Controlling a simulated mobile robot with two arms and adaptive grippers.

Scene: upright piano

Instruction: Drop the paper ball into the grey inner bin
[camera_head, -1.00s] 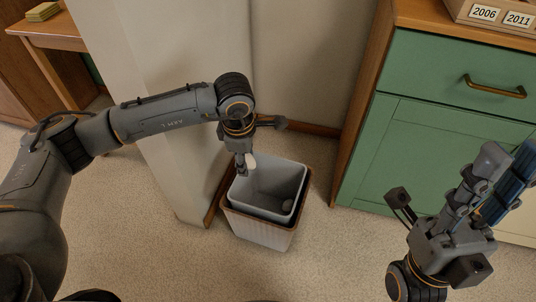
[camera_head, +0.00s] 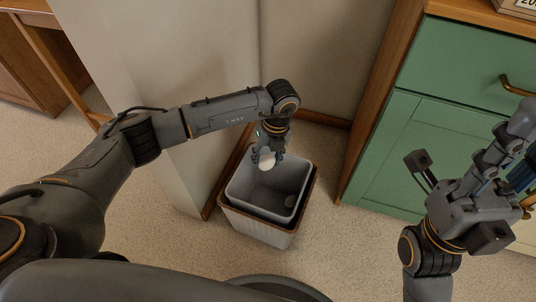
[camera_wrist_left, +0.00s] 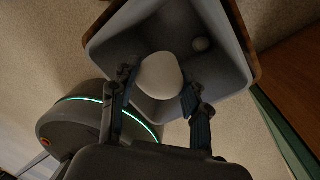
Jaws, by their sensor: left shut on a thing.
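The white paper ball (camera_head: 266,160) is held between the fingers of my left gripper (camera_head: 269,151). In the left wrist view the ball (camera_wrist_left: 160,75) shows between the two fingertips. The grey inner bin (camera_head: 293,180) sits inside a pale outer bin (camera_head: 255,228) with a brown rim. The gripper and ball are over the back-left part of the inner bin's opening. A small pale round thing (camera_wrist_left: 200,44) lies inside the inner bin. My right gripper (camera_head: 507,150) is at the right edge, away from the bin, its fingers partly cut off.
A pale wall or panel (camera_head: 140,90) stands left of and behind the bin. A green cabinet (camera_head: 400,150) with a brown side stands to the right. Part of a wooden desk (camera_head: 25,65) shows at the upper left. Carpet (camera_head: 330,240) is clear in front of the bin.

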